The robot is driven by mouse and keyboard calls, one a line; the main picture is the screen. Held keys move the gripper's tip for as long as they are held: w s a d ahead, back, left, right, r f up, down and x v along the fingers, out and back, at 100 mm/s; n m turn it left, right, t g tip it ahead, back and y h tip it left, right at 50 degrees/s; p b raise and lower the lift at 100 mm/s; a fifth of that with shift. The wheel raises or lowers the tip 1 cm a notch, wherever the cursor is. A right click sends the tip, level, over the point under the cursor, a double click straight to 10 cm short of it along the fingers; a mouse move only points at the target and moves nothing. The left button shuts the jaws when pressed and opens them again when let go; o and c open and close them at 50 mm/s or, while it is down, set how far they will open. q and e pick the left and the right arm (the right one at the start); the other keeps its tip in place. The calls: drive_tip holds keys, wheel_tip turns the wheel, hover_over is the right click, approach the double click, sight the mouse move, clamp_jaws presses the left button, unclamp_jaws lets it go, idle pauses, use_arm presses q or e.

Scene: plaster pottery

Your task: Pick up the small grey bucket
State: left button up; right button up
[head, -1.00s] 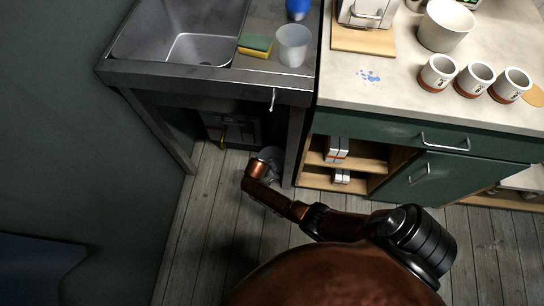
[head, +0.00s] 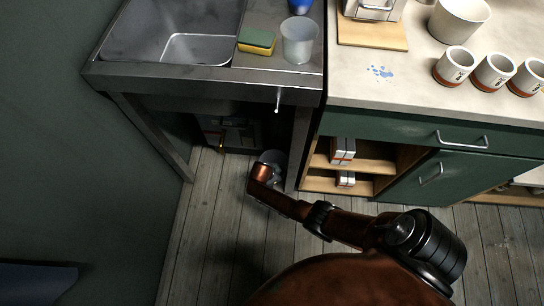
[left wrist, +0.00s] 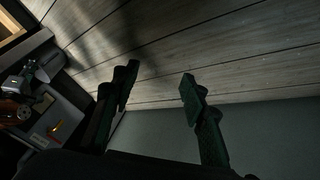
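A grey rounded shape (head: 273,158), perhaps the small grey bucket, shows on the floor under the sink's right side, in the head view. My right arm's copper wrist covers much of it, so I cannot tell where the bucket ends and my gripper begins. My right gripper's fingers are not clear there. In the left wrist view, my left gripper (left wrist: 158,95) has its two dark fingers wide apart with nothing between them, over the floor planks. A shiny grey and copper shape shows at that view's left edge, too dark to name surely.
A dark box (head: 232,132) stands under the sink (head: 196,48). The sink's metal leg (head: 299,150) and the shelf cabinet (head: 350,184) stand close to my right arm. A translucent cup (head: 299,42) and a sponge (head: 257,41) sit beside the basin. The floor (head: 215,215) at left is clear.

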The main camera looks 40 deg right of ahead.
drive_tip(key=b+x, duration=0.1)
drive_tip(key=x, duration=0.3)
drive_tip(key=shift+s+a+b, duration=0.1)
drive_tip(key=shift+s+b, duration=0.05)
drive_tip(key=shift+b, duration=0.25)
drive_tip(key=shift+d+f, duration=0.2)
drive_tip(key=shift+f, duration=0.1)
use_arm(q)
drive_tip(key=shift+t, duration=0.8)
drive_tip(key=f, duration=0.2)
drive_tip(key=w+f, duration=0.1)
drive_tip(key=f, duration=0.1)
drive_tip(key=shift+w, duration=0.2)
use_arm(e)
drive_tip(key=shift+c, duration=0.7)
clamp_jaws()
drive_tip(key=shift+r, duration=0.15)
